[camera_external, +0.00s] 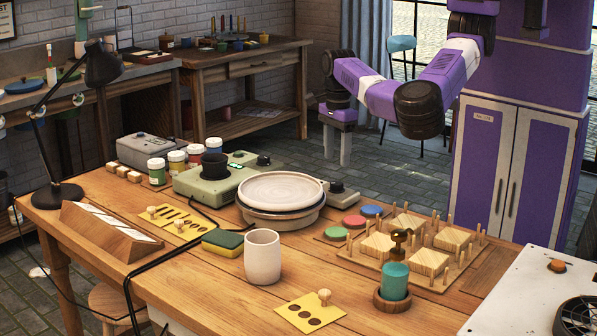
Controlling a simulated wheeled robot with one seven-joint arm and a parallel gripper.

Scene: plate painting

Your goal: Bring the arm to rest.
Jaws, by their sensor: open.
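My purple and white arm reaches from the upper right toward the left, with its elbow bent low. My gripper (338,146) hangs at the arm's left end with its two pale fingers pointing down. The fingers are apart, with nothing visible between them. In the picture it shows above and beyond the back edge of the wooden table (190,262), apart from everything on it. A pale round plate (281,187) sits on a round turntable stand in the middle of the table.
A white cup (262,257), a green sponge (222,242), a teal jar (394,281) and stamp cards stand near the front. A wooden rack (430,261) with square blocks and pegs is at the right. A black lamp (104,64) rises at the left. Tiled floor lies below my gripper.

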